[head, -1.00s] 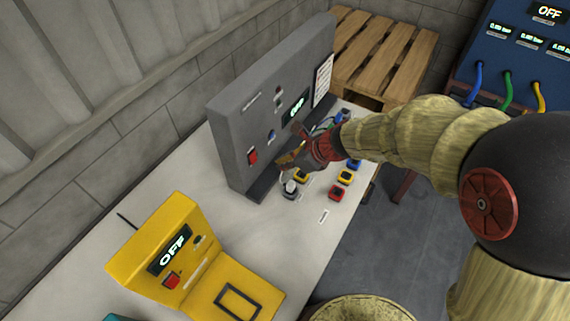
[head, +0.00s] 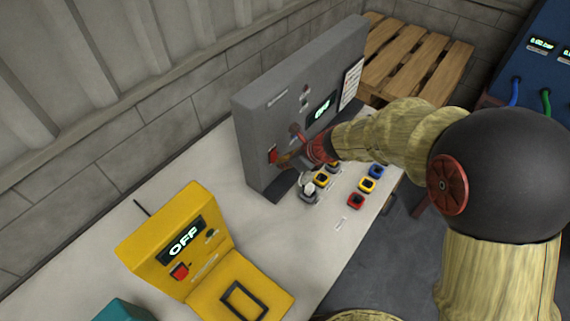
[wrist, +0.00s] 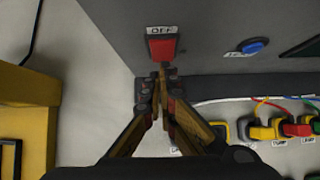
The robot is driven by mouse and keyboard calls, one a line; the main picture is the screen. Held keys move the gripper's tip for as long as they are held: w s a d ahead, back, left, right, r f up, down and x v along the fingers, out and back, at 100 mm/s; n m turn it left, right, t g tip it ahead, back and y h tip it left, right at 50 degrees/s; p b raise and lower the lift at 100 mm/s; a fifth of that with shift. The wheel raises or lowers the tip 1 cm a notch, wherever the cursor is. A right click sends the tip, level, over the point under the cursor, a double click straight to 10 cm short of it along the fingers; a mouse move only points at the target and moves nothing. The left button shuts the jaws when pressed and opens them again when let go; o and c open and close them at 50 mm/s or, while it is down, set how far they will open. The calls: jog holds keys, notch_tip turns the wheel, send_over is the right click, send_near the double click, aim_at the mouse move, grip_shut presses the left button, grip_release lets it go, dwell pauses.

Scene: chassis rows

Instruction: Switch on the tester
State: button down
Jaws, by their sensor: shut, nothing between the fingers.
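A grey upright panel (head: 258,120) stands on the bench with a lit display (head: 322,109) that appears to read OFF. A red rocker switch (head: 272,155) sits low on its near side; the wrist view shows this switch (wrist: 162,48) under a small label that seems to read OFF. My gripper (head: 281,160) is at the panel's lower front, fingers shut and empty. In the wrist view my fingertips (wrist: 161,72) meet just below the switch, close to or touching its lower edge; I cannot tell which. A blue button (wrist: 253,46) is to the switch's right.
A yellow device (head: 175,235) with an OFF display and its own red switch (head: 180,271) stands nearer on the bench. Several coloured connectors (head: 367,184) and cables lie at the panel's foot. A wooden pallet (head: 415,65) is behind. The bench between the devices (head: 235,205) is clear.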

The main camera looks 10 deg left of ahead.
jog(key=shift+a, duration=0.1)
jog(key=shift+w+a+f, duration=0.15)
jog(key=shift+a+f, duration=0.05)
jog(key=shift+r, duration=0.15)
jog(key=shift+r+p, duration=0.7)
jog(key=shift+p, duration=0.05)
jog(key=shift+d, duration=0.1)
